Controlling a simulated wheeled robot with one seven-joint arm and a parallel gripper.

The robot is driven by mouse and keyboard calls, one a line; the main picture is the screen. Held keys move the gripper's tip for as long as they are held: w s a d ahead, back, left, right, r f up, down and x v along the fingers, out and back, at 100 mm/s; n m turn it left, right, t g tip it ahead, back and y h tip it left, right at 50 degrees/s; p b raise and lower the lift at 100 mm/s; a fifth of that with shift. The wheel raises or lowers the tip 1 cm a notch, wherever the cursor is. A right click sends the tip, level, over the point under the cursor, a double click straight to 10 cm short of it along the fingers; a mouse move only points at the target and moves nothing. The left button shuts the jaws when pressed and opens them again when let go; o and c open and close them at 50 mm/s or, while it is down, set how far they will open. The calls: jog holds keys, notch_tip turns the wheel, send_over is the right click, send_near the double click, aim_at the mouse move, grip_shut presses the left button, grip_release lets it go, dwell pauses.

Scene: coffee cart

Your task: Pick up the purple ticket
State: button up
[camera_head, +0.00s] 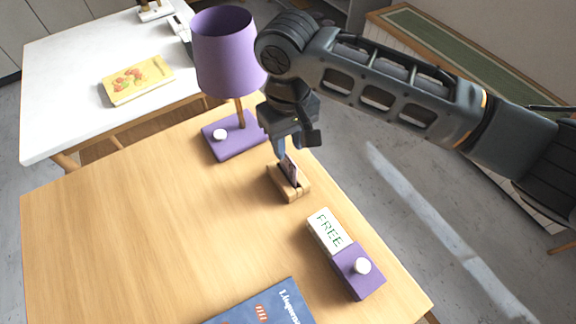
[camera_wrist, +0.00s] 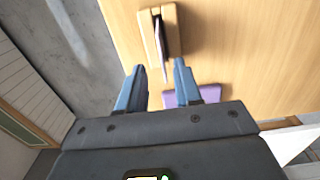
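A small purple-pink ticket (camera_head: 291,171) stands upright in the slot of a wooden holder (camera_head: 283,190) on the wooden table. In the wrist view the ticket (camera_wrist: 161,50) shows nearly edge-on, rising out of the wooden holder (camera_wrist: 172,18). My gripper (camera_head: 282,150) points down just above the holder, close to the ticket's top in the head view. In the wrist view my gripper (camera_wrist: 160,68) has its two blue fingers apart, and the ticket lines up with the gap between them. I cannot tell whether either finger touches the ticket.
A purple lamp (camera_head: 228,55) stands close behind my gripper. A purple block with a white knob and a "FREE" sign (camera_head: 329,231) lies to the front right. A blue book (camera_head: 265,306) lies at the front edge. The table's left part is clear.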

aim_at(288, 162)
jog(key=shift+s+f+p, duration=0.2)
jog(key=shift+f+p, duration=0.15)
jog(key=shift+f, duration=2.75)
grip_shut()
